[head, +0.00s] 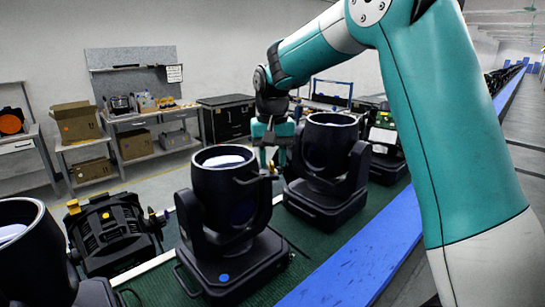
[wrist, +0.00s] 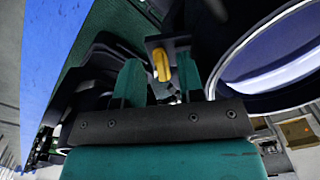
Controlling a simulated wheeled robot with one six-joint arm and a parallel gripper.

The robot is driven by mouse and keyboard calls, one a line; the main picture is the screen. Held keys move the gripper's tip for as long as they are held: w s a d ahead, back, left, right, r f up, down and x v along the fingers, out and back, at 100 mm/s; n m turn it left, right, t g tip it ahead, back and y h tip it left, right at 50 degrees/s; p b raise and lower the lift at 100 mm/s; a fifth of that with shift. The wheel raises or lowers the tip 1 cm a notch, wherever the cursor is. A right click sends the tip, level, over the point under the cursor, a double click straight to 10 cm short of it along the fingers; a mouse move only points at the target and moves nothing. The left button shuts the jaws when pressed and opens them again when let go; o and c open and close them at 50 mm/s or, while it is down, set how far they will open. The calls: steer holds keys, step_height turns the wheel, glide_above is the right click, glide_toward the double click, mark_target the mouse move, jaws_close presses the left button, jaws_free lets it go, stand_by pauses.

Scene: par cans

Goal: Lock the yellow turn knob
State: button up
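The yellow turn knob (wrist: 161,65) shows in the wrist view on a dark bracket beside the round rim of a black par can (wrist: 275,55). My gripper (wrist: 158,76) is open, with one teal finger on each side of the knob and a gap to each. In the head view my gripper (head: 271,158) points down at the upper right side of the middle black par can (head: 222,200). The knob is hard to make out there, and its exact turn angle is unclear.
Another par can (head: 325,160) stands close behind my gripper, and one more (head: 30,250) is at the left front. A lamp lying low (head: 105,230) is at the left. They rest on a green surface with a blue edge (head: 355,260). Shelves and boxes stand farther back.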

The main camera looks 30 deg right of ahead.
steer(key=shift+f, duration=0.3)
jaws_close()
